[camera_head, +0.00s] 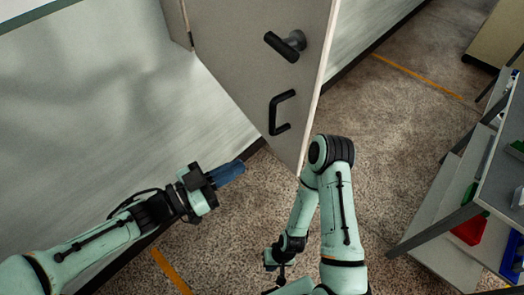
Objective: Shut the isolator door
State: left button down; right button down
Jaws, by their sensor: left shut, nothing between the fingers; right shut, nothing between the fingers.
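The isolator door (235,60) is a pale grey panel at the top middle, standing out at an angle from the pale wall. A hinge shows near its left edge. Its face carries a black lever handle (287,45) and, below it, a black D-shaped pull (281,112). My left gripper (230,172) has its dark blue fingers shut and empty. In the picture it is below and left of the pull, apart from the door. My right arm bends at an elbow near the door's lower corner, and its forearm runs down.
A grey shelf rack (482,165) with red, green and blue items stands at the right. A pale cabinet (497,38) is at the top right. Speckled floor (400,130) with an orange line lies clear between the door and the rack.

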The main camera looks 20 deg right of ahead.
aim_at(274, 147)
pick_arm(q)
jog(key=d, duration=0.2)
jog(key=w+d, duration=0.1)
jog(key=d, duration=0.5)
jog(key=shift+w, duration=0.15)
